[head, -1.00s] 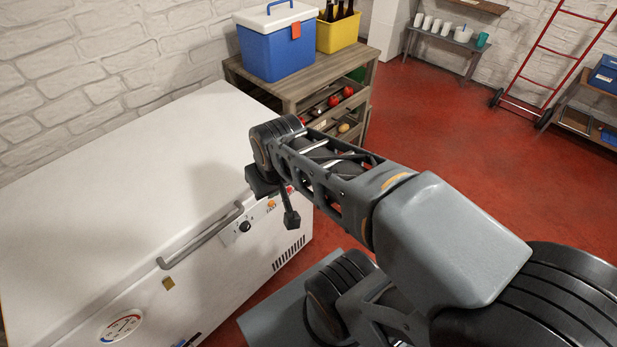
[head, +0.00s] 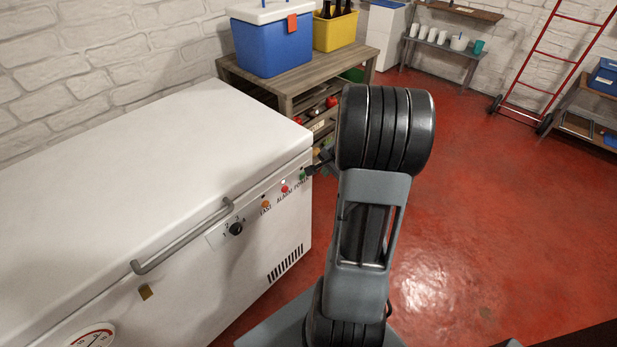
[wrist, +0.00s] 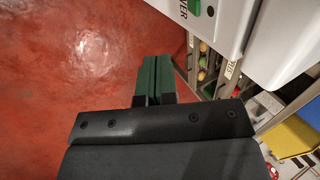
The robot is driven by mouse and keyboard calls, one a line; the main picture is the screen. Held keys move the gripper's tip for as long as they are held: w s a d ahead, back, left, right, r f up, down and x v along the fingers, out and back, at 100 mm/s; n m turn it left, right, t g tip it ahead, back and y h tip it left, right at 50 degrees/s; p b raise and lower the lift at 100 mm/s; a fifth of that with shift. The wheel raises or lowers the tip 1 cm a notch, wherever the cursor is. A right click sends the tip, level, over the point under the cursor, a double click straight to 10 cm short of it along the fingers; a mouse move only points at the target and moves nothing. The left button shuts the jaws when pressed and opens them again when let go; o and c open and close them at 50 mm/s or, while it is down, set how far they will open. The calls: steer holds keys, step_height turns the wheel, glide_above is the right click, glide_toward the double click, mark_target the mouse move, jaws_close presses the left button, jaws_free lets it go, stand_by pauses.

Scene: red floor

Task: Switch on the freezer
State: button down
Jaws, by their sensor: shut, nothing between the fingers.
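The white chest freezer (head: 120,150) stands along the left in the head view. Its front panel carries a dark knob (head: 236,229), an orange light marked FAST (head: 265,204), a red one marked ALARM (head: 285,188) and a green power switch (head: 302,175) near the right corner. The green switch also shows at the top of the wrist view (wrist: 194,6); I cannot tell whether it is lit. My gripper (wrist: 155,62) is shut and empty, with green finger pads. It is just off the freezer's right corner, partly hidden behind my arm in the head view.
A wooden shelf unit (head: 285,84) with a blue cooler (head: 272,40) and yellow crate (head: 335,30) stands close behind the freezer's right end. The freezer's long handle (head: 180,240) juts from its front. Red floor (head: 480,200) is open to the right.

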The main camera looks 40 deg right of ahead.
mark_target(303, 176)
steer(key=w+a+f, duration=0.1)
steer(key=w+f, duration=0.7)
steer(key=shift+a+f+b, duration=0.2)
steer(key=shift+a+b, duration=0.1)
steer(key=shift+b, duration=0.15)
steer(key=shift+w, duration=0.1)
stand_by(0.3)
